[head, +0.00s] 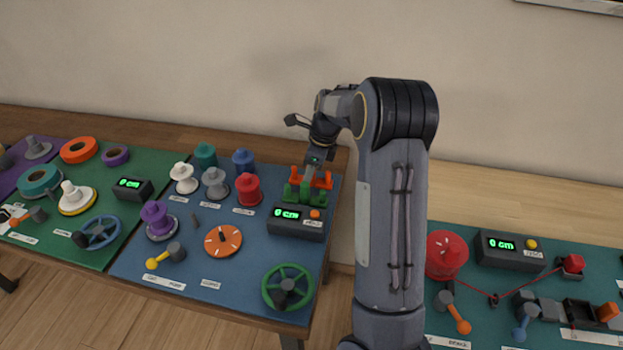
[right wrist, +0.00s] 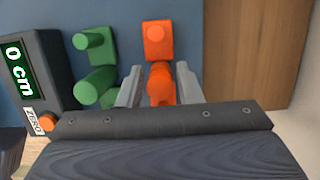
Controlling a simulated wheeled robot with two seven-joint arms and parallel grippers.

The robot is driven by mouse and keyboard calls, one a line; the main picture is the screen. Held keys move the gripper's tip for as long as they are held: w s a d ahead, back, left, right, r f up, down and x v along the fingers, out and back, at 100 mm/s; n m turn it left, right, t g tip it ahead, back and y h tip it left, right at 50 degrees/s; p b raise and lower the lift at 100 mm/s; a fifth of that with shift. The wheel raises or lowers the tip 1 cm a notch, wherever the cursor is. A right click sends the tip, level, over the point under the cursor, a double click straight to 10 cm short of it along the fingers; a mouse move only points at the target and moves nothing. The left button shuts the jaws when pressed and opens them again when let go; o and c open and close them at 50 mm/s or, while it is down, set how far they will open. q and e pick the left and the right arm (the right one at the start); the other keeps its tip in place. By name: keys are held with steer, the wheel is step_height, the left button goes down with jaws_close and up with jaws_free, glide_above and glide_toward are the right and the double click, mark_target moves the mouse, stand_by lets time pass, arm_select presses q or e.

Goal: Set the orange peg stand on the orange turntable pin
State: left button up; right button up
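The orange peg stand (head: 325,182) has upright posts and stands at the back right of the blue mat, beside a green peg stand (head: 305,193). In the right wrist view the orange peg stand (right wrist: 159,42) has its near post between the two fingers of my right gripper (right wrist: 160,82). Whether the fingers press on the post or only straddle it is unclear. In the head view my right gripper (head: 313,168) reaches down over the stands, partly hidden by my arm. The orange turntable (head: 230,246), a flat disc with a small upright pin, lies empty at the mat's middle. My left gripper is out of view.
A display box reading 0 cm (head: 295,224) stands just in front of the stands, close to my right gripper in the wrist view. White, grey, red, blue and teal spools line the mat's back. A purple spool (head: 157,218) and a green handwheel (head: 288,287) flank the turntable.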

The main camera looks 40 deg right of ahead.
steer(key=c, duration=0.6)
step_height(320, 180, up, 7)
steer(key=p, duration=0.7)
